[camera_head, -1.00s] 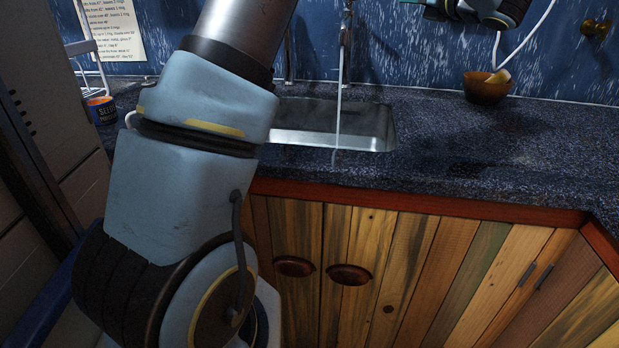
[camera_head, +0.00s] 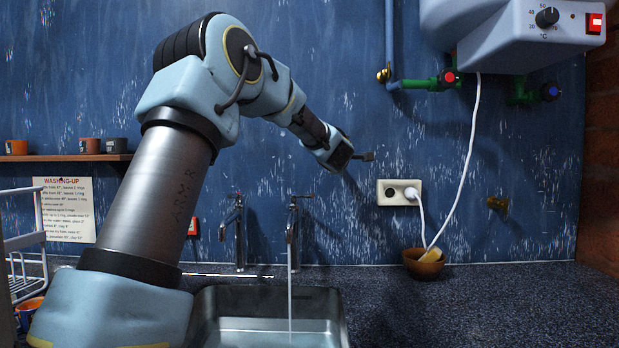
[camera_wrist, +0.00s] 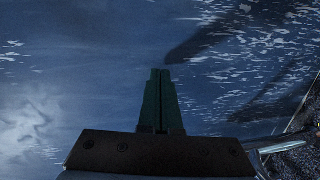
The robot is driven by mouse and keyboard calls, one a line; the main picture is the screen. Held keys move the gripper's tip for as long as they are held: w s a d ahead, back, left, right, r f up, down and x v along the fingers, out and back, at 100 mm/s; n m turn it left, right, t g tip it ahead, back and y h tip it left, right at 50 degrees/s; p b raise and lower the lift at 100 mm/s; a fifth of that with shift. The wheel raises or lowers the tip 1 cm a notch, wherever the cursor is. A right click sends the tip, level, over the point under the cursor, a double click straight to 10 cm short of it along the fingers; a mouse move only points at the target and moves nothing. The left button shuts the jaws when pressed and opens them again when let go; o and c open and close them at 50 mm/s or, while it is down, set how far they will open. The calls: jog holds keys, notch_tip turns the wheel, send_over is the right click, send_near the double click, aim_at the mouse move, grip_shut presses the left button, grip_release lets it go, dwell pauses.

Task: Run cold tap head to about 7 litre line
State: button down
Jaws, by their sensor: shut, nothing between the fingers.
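Two metal taps stand behind the sink: a left tap (camera_head: 238,232) and a right tap (camera_head: 292,228). A thin stream of water (camera_head: 290,298) falls from the right tap into the steel sink (camera_head: 338,325); none shows from the left. My gripper (camera_head: 366,157) is up near the wall, right of and above the taps, touching neither. In the wrist view its dark green fingers (camera_wrist: 160,74) are shut together and empty, with blue wall beyond.
A white heater (camera_head: 530,35) hangs upper right, with red (camera_head: 449,77) and blue (camera_head: 551,92) valve knobs below. A plug and cord (camera_head: 447,222) run from the socket (camera_head: 386,193). A brown bowl (camera_head: 420,268) stands on the counter. A washing-up notice (camera_head: 66,210) hangs left.

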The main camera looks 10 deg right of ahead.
jog(key=s+a+r+m+g+h+p, duration=0.15)
jog(key=a+m+g, duration=0.45)
jog(key=m, duration=0.7)
jog(key=s+a+m+g+p, duration=0.3)
jog(key=a+m+g, duration=0.25)
jog(key=m, duration=0.65)
jog(key=w+p+x, duration=0.1)
jog(key=p+x, duration=0.2)
jog(key=x, duration=0.7)
jog(key=a, duration=0.1)
jog(key=s+a, duration=0.2)
jog(key=shift+s+a+f+p, duration=0.25)
jog(key=shift+a+p, duration=0.1)
jog(key=shift+p, duration=0.05)
jog(key=shift+a+f+m, duration=0.1)
jog(key=shift+m, duration=0.2)
